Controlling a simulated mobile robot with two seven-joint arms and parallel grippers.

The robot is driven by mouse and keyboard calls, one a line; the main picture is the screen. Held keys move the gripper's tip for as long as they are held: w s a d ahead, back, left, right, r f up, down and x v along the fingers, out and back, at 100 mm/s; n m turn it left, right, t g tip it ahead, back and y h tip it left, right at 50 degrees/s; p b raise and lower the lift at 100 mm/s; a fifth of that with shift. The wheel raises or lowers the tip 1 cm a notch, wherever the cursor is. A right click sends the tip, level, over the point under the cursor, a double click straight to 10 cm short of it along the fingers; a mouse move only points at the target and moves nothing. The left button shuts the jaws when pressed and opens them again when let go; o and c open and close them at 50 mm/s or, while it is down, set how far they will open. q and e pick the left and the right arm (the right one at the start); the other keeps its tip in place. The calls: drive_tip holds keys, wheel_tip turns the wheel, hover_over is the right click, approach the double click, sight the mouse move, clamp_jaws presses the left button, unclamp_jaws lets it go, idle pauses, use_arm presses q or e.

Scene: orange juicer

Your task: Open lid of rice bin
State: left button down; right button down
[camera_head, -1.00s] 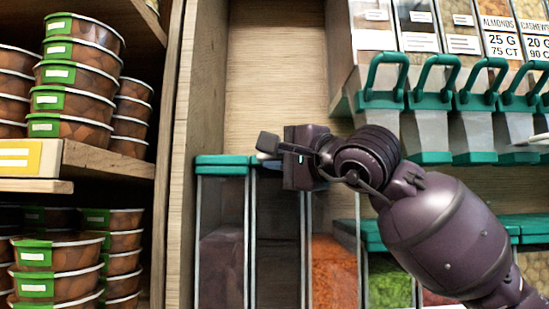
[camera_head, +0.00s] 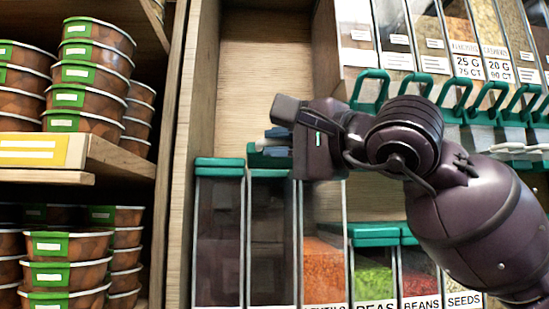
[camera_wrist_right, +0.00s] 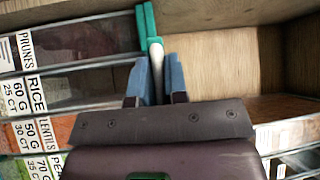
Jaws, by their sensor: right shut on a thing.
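The rice bin (camera_head: 271,230) is the second clear bin from the left in the head view, with dark-looking contents. In the right wrist view its RICE label (camera_wrist_right: 36,93) shows. Its green lid (camera_head: 268,158) sits tilted above the bin's front rim, partly hidden by my right gripper. My right gripper (camera_head: 278,138) is at the lid's top. In the right wrist view, the blue fingers of my right gripper (camera_wrist_right: 156,82) are closed around a pale piece with a green edge, which appears to be the lid. My left gripper is not in view.
A prunes bin (camera_head: 218,240) with a shut green lid stands directly left. Lentils (camera_head: 323,270) and other bins stand to the right. Dispensers with green handles (camera_head: 435,90) hang at upper right. Stacked bowls (camera_head: 85,80) fill shelves at left, beyond a wooden divider.

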drive_tip(key=shift+s, duration=0.7)
drive_tip(key=c, duration=1.2)
unclamp_jaws()
drive_tip(key=shift+o, duration=0.2)
drive_tip(key=shift+d, duration=0.1)
